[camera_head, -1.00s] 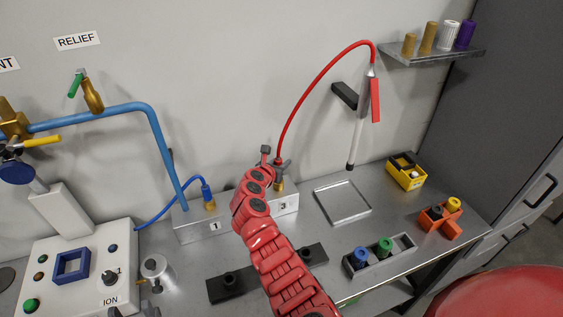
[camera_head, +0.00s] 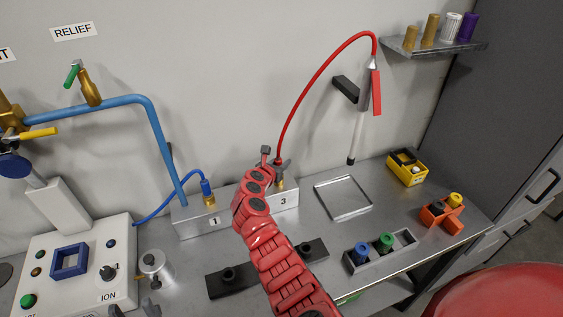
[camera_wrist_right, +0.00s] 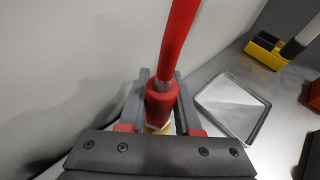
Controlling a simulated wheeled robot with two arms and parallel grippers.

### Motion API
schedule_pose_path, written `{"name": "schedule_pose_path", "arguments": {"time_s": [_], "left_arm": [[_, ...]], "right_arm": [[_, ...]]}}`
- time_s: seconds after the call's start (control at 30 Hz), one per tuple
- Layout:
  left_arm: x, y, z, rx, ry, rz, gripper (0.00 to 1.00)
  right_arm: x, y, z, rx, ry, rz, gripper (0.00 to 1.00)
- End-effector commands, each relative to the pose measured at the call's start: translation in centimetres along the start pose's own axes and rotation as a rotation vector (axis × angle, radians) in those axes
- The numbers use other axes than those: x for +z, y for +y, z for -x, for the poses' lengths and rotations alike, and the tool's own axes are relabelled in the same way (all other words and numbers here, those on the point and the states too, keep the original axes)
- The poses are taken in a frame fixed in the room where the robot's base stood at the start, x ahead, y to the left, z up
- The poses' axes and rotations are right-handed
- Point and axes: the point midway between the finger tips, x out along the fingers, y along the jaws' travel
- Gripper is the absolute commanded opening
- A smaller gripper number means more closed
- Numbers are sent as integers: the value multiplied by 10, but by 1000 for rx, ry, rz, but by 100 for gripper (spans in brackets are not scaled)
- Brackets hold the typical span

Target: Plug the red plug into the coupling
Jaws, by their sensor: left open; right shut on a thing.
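The red plug (camera_wrist_right: 162,98) is on the end of a red hose (camera_wrist_right: 178,40). My right gripper (camera_head: 273,162) is shut on it, with a grey finger on each side in the right wrist view (camera_wrist_right: 160,105). The plug is upright directly over the brass coupling (camera_head: 281,185) at the number 3 place of the metal block (camera_head: 250,205). The coupling shows as a yellow rim (camera_wrist_right: 152,129) just under the plug. Whether the plug is seated cannot be told. Dark tips at the bottom edge appear to be my left gripper (camera_head: 148,309), open and empty.
A blue plug (camera_head: 206,188) stands at number 1 on the same block. A square tray (camera_head: 343,197), a yellow box (camera_head: 407,168) and an orange holder (camera_head: 441,215) are to the right. A dark bar (camera_head: 235,278) lies in front. The wall is close behind.

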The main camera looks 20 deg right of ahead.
Motion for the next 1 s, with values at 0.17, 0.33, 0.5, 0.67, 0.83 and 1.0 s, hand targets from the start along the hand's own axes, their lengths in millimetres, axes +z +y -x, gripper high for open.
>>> {"name": "schedule_pose_path", "arguments": {"time_s": [0.17, 0.33, 0.5, 0.67, 0.83, 1.0], "left_arm": [[0, 0, 4, 0, 0, 0, 50], [1, 0, 6, 0, 0, 0, 50], [1, 0, 8, 0, 0, 0, 50], [1, 0, 7, 0, 0, 0, 50], [1, 0, 7, 0, 0, 0, 50], [1, 0, 8, 0, 0, 0, 50]], "right_arm": [[-5, 0, -2, 0, -1, 1, 0], [-9, 0, -4, 0, -1, 0, 0], [-12, 0, -5, 0, -1, 0, 34], [-11, 0, -4, 0, 0, 0, 63], [-11, 0, -5, -1, 0, 0, 67], [-11, 0, -4, -1, 0, 0, 67]]}}
